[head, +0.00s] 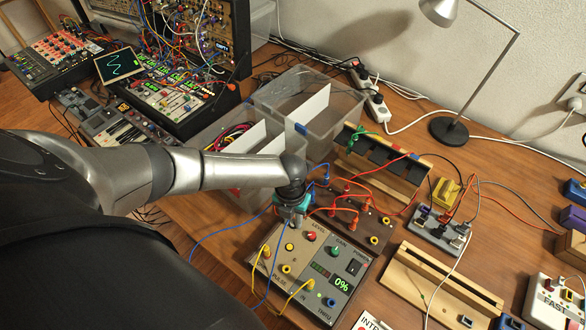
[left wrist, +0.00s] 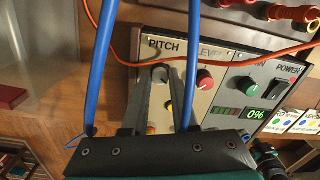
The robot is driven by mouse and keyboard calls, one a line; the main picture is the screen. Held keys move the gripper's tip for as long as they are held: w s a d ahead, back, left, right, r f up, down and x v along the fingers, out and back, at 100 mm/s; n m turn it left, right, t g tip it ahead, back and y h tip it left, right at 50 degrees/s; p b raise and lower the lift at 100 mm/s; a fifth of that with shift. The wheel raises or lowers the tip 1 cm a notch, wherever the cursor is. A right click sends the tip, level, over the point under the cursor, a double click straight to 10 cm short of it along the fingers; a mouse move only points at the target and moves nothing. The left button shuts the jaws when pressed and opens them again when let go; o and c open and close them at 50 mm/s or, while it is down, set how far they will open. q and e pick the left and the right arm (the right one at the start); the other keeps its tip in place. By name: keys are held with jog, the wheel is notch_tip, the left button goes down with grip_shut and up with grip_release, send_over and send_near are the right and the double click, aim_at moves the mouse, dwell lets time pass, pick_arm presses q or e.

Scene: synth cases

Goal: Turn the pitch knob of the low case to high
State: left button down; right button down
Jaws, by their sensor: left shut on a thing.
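The low case (head: 302,258) lies on the table in the head view, its grey panel facing up. The pitch knob (left wrist: 160,73), a grey knob under the word PITCH, shows in the left wrist view at the panel's corner. My left gripper (head: 291,212) comes down over that corner and hides the knob in the head view. In the left wrist view its fingers (left wrist: 162,82) are shut on the pitch knob. I cannot make out the knob's pointer. My right gripper is not in view.
A red level knob (left wrist: 205,80) sits close beside the fingers. Blue cables (left wrist: 102,60) and an orange cable pass near the gripper. A brown case (head: 376,232) with red plugs stands just behind. Clear bins (head: 330,120) and a lamp (head: 452,131) stand farther back.

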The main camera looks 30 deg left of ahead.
pick_arm(q)
jog(key=shift+w+m, duration=0.1)
jog(key=shift+m, duration=0.7)
jog(key=shift+b, duration=0.3)
jog(key=c, duration=0.7)
grip_release()
jog(key=r, duration=0.5)
jog(key=r+p, duration=0.1)
jog(key=r, duration=0.4)
jog(key=r+p, duration=0.1)
jog(key=r, duration=0.4)
jog(key=shift+a+r, duration=0.15)
jog(key=shift+a, duration=0.1)
